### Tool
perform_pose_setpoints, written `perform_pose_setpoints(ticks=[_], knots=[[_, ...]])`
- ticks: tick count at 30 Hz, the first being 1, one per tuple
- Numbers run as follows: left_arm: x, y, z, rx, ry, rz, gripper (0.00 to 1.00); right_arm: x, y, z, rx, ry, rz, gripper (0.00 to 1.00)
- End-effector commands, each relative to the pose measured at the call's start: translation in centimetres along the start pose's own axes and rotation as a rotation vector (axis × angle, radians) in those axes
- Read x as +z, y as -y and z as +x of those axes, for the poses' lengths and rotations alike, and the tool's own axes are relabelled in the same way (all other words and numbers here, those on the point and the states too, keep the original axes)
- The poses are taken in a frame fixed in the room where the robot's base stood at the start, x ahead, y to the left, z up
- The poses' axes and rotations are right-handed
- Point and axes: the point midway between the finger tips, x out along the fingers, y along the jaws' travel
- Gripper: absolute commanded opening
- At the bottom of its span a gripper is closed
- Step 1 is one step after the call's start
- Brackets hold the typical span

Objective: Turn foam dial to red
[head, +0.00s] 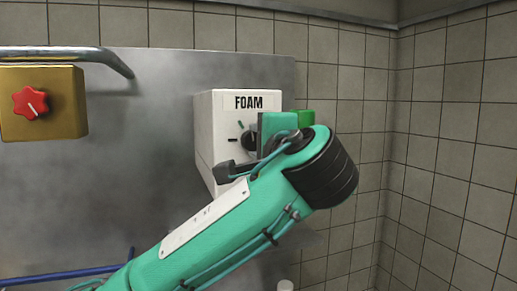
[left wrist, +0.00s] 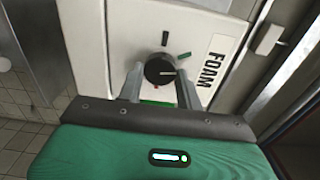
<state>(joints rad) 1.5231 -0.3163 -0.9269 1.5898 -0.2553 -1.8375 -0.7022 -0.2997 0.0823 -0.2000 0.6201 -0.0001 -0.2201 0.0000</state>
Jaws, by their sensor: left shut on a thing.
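The white foam box (head: 225,125), labelled FOAM, is on the metal back panel. Its round black dial (head: 249,141) is partly hidden by my left gripper (head: 254,151) in the head view. In the left wrist view, the fingers of my left gripper (left wrist: 159,88) are shut on the dial (left wrist: 160,68), one on each side. The dial's pale pointer line faces the FOAM label. A green mark (left wrist: 184,55) and a darker mark (left wrist: 165,38), whose colour is hard to tell, show beside it. A red mark cannot be made out clearly. My right gripper is out of view.
A yellow box (head: 68,103) with a red star-shaped knob (head: 31,103) is at the left, below a metal rail (head: 60,52). A blue bar (head: 75,272) is at the lower left. Tiled walls (head: 455,130) stand behind and to the right.

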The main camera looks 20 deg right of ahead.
Motion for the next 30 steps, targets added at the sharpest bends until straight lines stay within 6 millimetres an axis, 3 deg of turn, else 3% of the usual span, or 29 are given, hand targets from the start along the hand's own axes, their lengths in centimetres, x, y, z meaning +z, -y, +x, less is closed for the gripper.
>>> perform_pose_setpoints(ticks=[30], knots=[[0.3,0.0,0.1,-0.003,0.005,0.963,0.13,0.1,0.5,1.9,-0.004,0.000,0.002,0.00]])
